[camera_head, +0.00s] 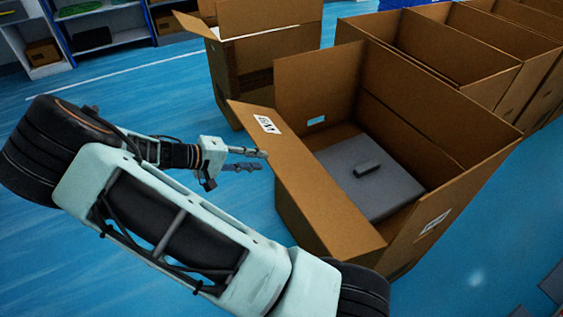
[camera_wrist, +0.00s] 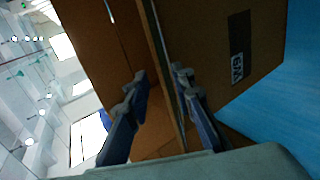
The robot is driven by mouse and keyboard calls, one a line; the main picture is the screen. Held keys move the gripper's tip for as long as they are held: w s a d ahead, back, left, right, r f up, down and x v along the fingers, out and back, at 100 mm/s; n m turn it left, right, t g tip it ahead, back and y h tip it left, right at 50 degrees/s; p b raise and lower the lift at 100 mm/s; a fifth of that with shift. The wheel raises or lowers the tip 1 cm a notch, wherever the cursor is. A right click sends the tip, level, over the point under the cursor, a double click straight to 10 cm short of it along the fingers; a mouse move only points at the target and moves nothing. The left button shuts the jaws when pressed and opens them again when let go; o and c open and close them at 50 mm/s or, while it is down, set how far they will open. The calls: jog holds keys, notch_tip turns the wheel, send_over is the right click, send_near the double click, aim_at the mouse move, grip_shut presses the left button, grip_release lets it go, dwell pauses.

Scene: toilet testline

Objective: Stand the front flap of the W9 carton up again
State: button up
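The W9 carton (camera_head: 400,110) is an open brown box with a grey block inside. Its front flap (camera_head: 315,185) leans outward to the left, with a white W9 label near its far end. In the wrist view a panel with a dark W9 label (camera_wrist: 237,60) fills the right side. My gripper (camera_head: 265,160) is beside the outer side of the flap, near its far end. In the wrist view my gripper (camera_wrist: 164,108) is open, its two fingers apart. A thin cardboard edge shows between them, close to the right finger; I cannot tell if it touches.
Another open carton (camera_head: 265,60) stands behind the W9 carton. A row of open cartons (camera_head: 480,60) stands at the back right. Shelves (camera_head: 105,25) are at the back left. The blue floor (camera_head: 150,100) is clear on the left.

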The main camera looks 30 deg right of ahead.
aim_at(282, 160)
jog(key=x, duration=1)
grip_shut()
